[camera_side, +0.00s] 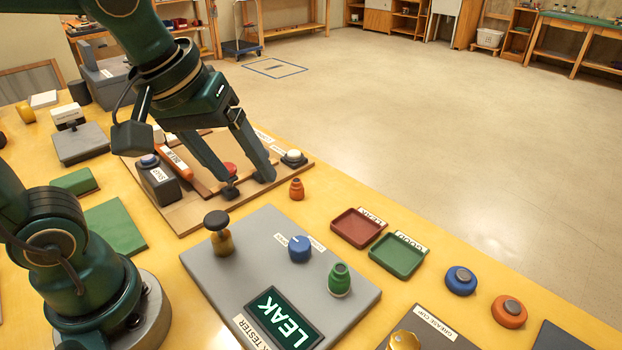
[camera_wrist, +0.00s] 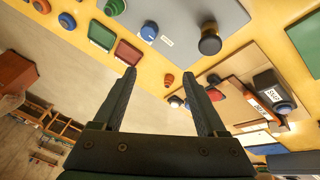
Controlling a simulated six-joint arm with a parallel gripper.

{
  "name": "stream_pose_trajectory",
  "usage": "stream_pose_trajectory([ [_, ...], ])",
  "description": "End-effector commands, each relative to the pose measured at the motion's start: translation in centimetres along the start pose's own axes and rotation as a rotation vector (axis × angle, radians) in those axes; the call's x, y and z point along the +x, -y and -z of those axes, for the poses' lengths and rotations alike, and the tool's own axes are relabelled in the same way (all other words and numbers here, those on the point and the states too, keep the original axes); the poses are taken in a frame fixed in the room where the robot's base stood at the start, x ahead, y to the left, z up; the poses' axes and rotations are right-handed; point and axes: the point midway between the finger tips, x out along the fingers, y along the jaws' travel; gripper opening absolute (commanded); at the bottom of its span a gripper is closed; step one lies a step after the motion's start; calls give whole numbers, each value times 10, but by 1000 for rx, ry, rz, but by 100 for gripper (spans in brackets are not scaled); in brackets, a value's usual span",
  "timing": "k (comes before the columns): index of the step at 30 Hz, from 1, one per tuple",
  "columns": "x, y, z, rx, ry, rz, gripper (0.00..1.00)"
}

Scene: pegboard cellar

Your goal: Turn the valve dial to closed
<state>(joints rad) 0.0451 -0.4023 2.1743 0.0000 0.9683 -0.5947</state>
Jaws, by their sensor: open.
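The blue valve dial (camera_side: 299,248) stands on the grey leak tester board (camera_side: 240,285), with small white labels on either side of it. A pale line marks its top, but I cannot read its setting. It also shows in the wrist view (camera_wrist: 149,31), near the top, beside a white label. My gripper (camera_side: 247,182) is open and empty, pointing down over the wooden board behind the tester. It is apart from the dial. In the wrist view, my gripper (camera_wrist: 160,66) has its fingers spread, with the dial beyond the tips.
A black-capped brass knob (camera_side: 219,232) and a green fitting (camera_side: 340,279) flank the dial. A LEAK screen (camera_side: 283,318) lies in front. An orange fitting (camera_side: 297,188) stands behind. Red (camera_side: 358,228) and green (camera_side: 398,255) trays sit to the right.

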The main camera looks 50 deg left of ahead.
Motion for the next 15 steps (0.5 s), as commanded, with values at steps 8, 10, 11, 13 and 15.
stream_pose_trajectory([
  [8,47,-32,17,-222,149,108,74],
  [10,62,-38,17,-254,183,143,74],
  [11,69,-40,16,-261,197,156,74],
  [13,83,-43,13,-270,226,187,74],
  [15,95,-45,10,-261,252,212,74],
])
